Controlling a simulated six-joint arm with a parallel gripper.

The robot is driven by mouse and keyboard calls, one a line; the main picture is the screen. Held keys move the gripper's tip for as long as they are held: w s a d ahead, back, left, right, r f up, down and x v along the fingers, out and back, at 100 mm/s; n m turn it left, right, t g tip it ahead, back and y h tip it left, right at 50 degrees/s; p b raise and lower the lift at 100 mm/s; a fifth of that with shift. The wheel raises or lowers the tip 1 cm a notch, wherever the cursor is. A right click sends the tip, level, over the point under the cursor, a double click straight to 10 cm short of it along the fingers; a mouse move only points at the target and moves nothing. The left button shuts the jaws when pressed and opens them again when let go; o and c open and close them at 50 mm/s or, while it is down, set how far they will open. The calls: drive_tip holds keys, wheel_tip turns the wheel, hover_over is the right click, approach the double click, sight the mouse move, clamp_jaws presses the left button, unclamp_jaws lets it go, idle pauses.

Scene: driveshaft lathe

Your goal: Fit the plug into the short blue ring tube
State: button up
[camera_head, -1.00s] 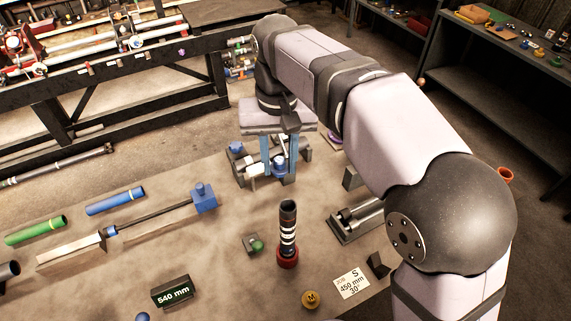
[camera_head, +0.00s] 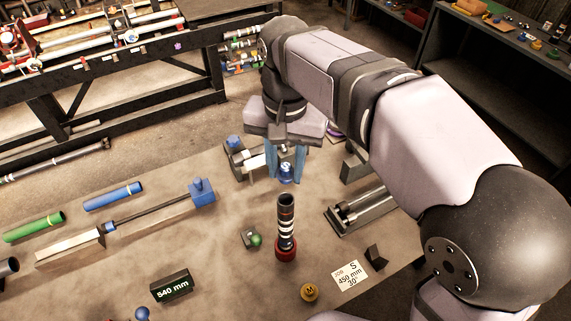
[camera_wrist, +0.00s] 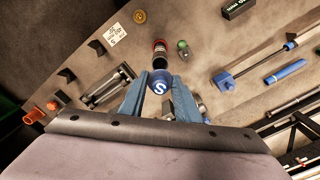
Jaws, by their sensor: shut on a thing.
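A blue plug (camera_head: 286,174) marked S is held between the blue fingers of my gripper (camera_head: 287,165). In the wrist view the S on the plug (camera_wrist: 160,84) faces the camera, between the two fingertips (camera_wrist: 160,92). A dark tube (camera_head: 286,222) with white bands stands upright in a red collar (camera_head: 286,250), in front of the plug and apart from it. It also shows in the wrist view (camera_wrist: 160,55). No blue ring can be made out on it. A short blue tube (camera_head: 113,196) with a pale band lies at the left.
A metal fixture (camera_head: 340,215) stands right of the tube. A small block with a green ball (camera_head: 254,240) is at its left. A job card (camera_head: 347,275) and a yellow disc (camera_head: 309,292) lie in front. A long rod assembly (camera_head: 150,222) lies left.

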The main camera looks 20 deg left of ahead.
drive_tip(key=shift+f+b, duration=1.95)
drive_tip(key=shift+f, duration=0.9)
drive_tip(key=shift+p, duration=0.6)
drive_tip(key=shift+f+b, duration=0.55)
drive_tip(key=shift+f, duration=0.35)
idle(0.3)
drive_tip(key=o, duration=1.1)
drive_tip(key=shift+r+b, duration=0.7)
drive_tip(key=shift+r, duration=2.95)
